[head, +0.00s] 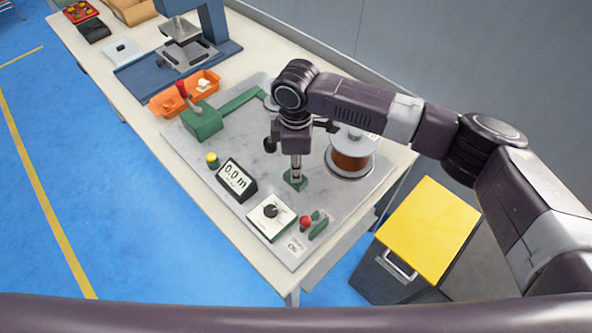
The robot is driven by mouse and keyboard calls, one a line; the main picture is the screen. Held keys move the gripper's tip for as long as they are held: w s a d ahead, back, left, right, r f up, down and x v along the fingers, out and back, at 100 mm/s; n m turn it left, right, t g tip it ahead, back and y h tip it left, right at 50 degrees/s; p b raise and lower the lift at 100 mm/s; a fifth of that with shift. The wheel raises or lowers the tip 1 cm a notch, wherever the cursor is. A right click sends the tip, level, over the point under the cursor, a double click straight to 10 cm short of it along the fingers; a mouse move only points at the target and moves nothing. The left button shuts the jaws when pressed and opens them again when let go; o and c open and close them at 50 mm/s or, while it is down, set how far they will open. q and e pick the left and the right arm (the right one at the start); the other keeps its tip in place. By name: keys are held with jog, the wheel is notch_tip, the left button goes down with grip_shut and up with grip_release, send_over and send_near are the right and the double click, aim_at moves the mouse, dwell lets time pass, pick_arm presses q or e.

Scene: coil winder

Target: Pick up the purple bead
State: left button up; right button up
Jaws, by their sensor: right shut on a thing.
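I cannot make out a purple bead anywhere in the head view. My right gripper (296,176) points down over the grey winder plate, close above or at a small green block (294,184). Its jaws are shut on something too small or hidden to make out. I cannot tell whether the fingers touch the green block. My left gripper is not in view.
A spool of copper wire (351,158) stands close right of my gripper. An orange tray (184,93) is farther left. A yellow-lidded bin (428,228) stands beside the table.

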jog(key=shift+r, duration=0.35)
notch_tip(320, 180, up, 19)
jog(key=b, duration=0.2)
jog(key=shift+r, duration=0.2)
